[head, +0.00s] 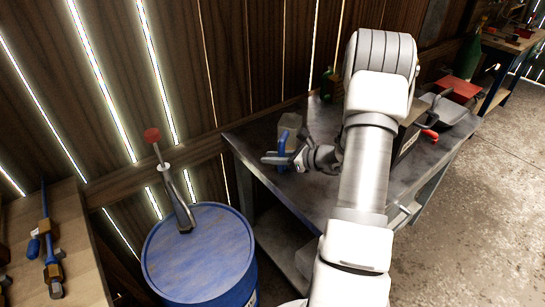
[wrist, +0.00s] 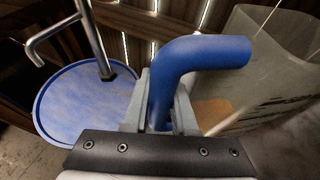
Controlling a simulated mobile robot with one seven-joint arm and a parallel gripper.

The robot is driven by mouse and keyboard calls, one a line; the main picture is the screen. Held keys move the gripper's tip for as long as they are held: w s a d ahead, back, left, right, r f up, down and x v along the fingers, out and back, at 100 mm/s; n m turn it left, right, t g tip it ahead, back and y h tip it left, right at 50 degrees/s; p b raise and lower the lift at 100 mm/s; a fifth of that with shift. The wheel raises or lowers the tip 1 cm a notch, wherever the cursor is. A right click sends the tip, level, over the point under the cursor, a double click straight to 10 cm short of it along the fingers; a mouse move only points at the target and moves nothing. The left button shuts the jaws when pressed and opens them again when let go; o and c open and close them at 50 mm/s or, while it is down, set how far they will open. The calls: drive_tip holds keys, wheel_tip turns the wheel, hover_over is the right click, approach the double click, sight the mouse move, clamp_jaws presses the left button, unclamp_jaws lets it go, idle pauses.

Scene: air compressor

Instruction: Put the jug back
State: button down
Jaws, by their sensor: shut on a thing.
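The jug (head: 291,124) is a greyish translucent container with a blue handle, at the back left corner of the grey metal table. In the wrist view its cloudy body (wrist: 262,75) fills the upper right, and the bent blue handle crosses the middle. My gripper (head: 279,159) is shut on the blue handle; in the wrist view the jaws (wrist: 160,105) sit on either side of it. I cannot tell whether the jug's base touches the table. My arm hides part of the tabletop.
The metal table (head: 308,187) stands against the plank wall. A blue drum (head: 200,255) with a hand pump (head: 178,195) stands to its left. A box and a red-handled item (head: 430,134) lie on the table's right. A wooden bench (head: 75,240) is at far left.

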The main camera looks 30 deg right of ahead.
drive_tip(key=shift+f+b, duration=0.4)
drive_tip(key=shift+f, duration=0.05)
drive_tip(key=c, duration=0.6)
unclamp_jaws()
drive_tip(key=shift+c, duration=0.2)
drive_tip(key=shift+s, duration=0.1)
drive_tip(key=p+v, duration=0.2)
drive_tip(key=v, duration=0.6)
idle(0.4)
